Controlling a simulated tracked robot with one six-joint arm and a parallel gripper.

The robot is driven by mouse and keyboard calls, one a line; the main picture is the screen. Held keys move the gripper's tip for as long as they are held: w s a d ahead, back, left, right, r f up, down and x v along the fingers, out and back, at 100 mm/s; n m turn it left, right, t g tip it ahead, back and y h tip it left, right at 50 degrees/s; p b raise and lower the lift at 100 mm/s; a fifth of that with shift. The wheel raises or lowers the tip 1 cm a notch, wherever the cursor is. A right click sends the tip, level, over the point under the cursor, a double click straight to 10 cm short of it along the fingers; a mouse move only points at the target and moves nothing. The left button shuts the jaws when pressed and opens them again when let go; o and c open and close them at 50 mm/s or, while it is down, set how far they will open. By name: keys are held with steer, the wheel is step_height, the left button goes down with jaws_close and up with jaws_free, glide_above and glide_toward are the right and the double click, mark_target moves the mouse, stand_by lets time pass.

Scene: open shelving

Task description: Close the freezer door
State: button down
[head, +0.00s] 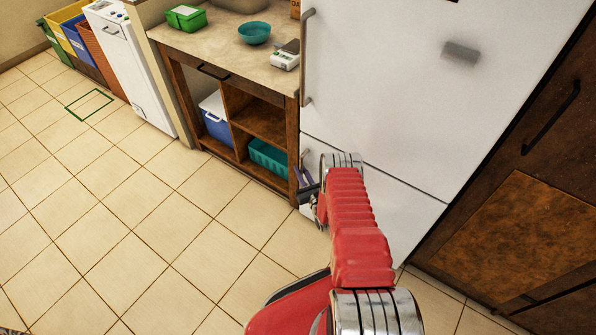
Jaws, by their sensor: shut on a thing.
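The white fridge-freezer stands at the right of the head view. Its lower door, the freezer door (408,213), sits under a thin dark seam below the large upper door (385,80). The freezer door looks about in line with the upper door, but my red arm hides much of it, so I cannot tell whether a small gap is left. My gripper (306,191) is at the freezer door's left edge. It is shut, seemingly on the freezer door handle (303,163), which is mostly hidden by the arm and gripper.
A wooden counter unit (177,90) with open shelves stands just left of the freezer, close to my gripper. A dark wooden cabinet (530,195) stands at the right. The tiled floor (130,220) at the left is clear.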

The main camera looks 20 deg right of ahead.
steer(key=shift+w+d+r+h, duration=0.1)
steer(key=shift+d+h, duration=0.05)
steer(key=shift+d, duration=0.25)
steer(key=shift+w+d+r+h, duration=0.1)
steer(key=shift+d+h, duration=0.05)
steer(key=shift+d, duration=0.25)
steer(key=c, duration=1.9)
jaws_free()
steer(key=shift+a, duration=0.1)
steer(key=shift+c, duration=0.2)
steer(key=shift+o, duration=1.1)
steer(key=shift+r, duration=0.1)
steer(key=s+a, duration=0.2)
steer(key=s, duration=1.2)
steer(key=shift+f, duration=0.35)
